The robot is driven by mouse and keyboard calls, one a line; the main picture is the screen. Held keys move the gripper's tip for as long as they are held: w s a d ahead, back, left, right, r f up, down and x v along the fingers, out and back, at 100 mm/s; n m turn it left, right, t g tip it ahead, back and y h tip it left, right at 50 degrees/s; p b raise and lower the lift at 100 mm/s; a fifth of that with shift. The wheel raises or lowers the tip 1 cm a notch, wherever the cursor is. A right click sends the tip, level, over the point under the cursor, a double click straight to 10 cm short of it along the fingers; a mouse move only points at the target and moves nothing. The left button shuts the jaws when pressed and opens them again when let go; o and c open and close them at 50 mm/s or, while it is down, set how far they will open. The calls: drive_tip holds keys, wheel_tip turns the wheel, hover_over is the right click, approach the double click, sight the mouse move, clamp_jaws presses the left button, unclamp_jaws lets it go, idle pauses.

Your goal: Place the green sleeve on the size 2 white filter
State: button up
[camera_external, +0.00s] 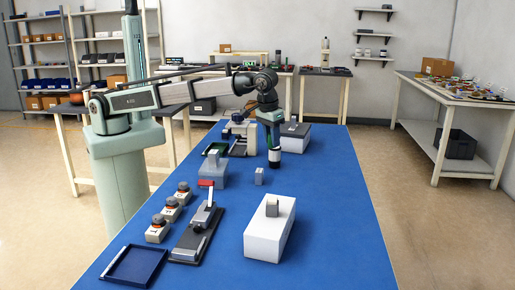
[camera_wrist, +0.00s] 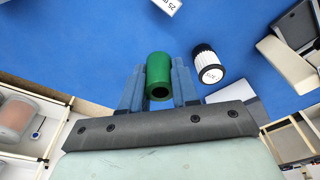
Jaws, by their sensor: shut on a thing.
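The green sleeve (camera_wrist: 158,70) is a short hollow cylinder held between the two blue fingers of my gripper (camera_wrist: 159,88) in the wrist view. Its dark open end faces the camera. A white pleated filter (camera_wrist: 207,68) with black end bands stands on the blue table just right of the sleeve in the wrist view, apart from it in the picture; the marking on it is too small to read surely. In the external view, the white filter (camera_external: 274,156) shows low beneath my gripper (camera_external: 273,128), near the table's far end. The sleeve is hard to make out there.
The blue table (camera_external: 330,210) has free room at right and front. A white block (camera_external: 268,242) with a grey piece, a clamp fixture (camera_external: 197,232), several small jars (camera_external: 158,230), a blue tray (camera_external: 133,267) and a grey-topped box (camera_external: 294,137) stand around.

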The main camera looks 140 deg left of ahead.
drive_tip(key=shift+s+a+r, duration=2.35)
drive_tip(key=shift+s+a, duration=2.05)
drive_tip(key=shift+s, duration=0.1)
drive_tip(key=shift+f, duration=4.8)
drive_tip(key=shift+f, duration=0.1)
drive_tip(key=o, duration=1)
wheel_tip(320, 180, up, 12)
drive_tip(key=d, duration=0.1)
drive_tip(key=shift+d, duration=0.4)
